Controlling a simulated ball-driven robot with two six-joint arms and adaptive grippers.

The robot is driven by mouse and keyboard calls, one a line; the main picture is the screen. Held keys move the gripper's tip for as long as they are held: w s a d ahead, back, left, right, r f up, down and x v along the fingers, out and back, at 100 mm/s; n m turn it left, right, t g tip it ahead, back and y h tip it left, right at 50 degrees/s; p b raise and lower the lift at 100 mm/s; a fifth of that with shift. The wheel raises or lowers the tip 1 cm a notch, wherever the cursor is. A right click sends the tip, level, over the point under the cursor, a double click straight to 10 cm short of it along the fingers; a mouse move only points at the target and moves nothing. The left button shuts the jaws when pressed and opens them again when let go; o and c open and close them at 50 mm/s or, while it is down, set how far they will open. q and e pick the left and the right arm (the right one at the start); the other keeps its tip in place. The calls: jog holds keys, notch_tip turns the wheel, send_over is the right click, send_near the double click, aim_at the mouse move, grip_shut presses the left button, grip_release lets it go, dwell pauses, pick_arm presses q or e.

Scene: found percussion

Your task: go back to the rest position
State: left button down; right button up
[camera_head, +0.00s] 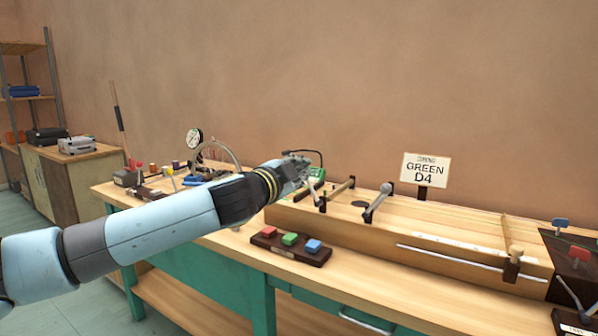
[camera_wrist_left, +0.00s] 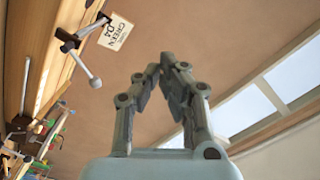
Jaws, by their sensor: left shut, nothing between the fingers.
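My left arm reaches in from the left in the head view, over the workbench. My left gripper (camera_head: 298,165) is at its end, small and dark, above the back left end of a long wooden box instrument (camera_head: 470,242). In the left wrist view, the gripper's fingers (camera_wrist_left: 160,72) lean together at the tips with nothing between them, against the bare wall. My right gripper is not in view.
A wooden workbench (camera_head: 227,241) on a teal frame carries a red, green and blue button block (camera_head: 291,243), a grey-headed mallet (camera_head: 377,203) and a "GREEN D4" sign (camera_head: 425,170). A gauge (camera_head: 194,137) and small items stand left. A cabinet (camera_head: 70,178) stands farther left.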

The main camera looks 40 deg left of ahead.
pick_arm(q)
jog(key=shift+s, duration=0.25)
dwell(0.4)
jog(key=s+f+n+g, duration=0.25)
jog(key=s+f, duration=0.35)
jog(key=f, duration=0.7)
jog(key=s+d+f+n+g, duration=0.1)
jog(key=s+f+g, duration=0.3)
jog(key=f, duration=0.9)
jog(key=s+f+n+g, duration=0.1)
jog(key=s+f+g, duration=0.1)
jog(key=s+f, duration=0.8)
jog(key=s+d+f+n+g+h, duration=0.1)
jog(key=s+d+f+g, duration=0.1)
jog(key=s+d+f, duration=0.3)
jog(key=s+d+f+g+h, duration=0.1)
jog(key=s+d+f+g, duration=0.2)
jog(key=s+f, duration=0.8)
jog(key=s+d+f+n+g+h, duration=0.1)
jog(key=s+d+f, duration=0.6)
jog(key=s, duration=0.9)
jog(key=shift+s+d+f+n+g+h, duration=0.3)
jog(key=shift+f+g+h, duration=0.2)
jog(key=shift+f+g, duration=0.4)
jog(key=shift+w, duration=0.1)
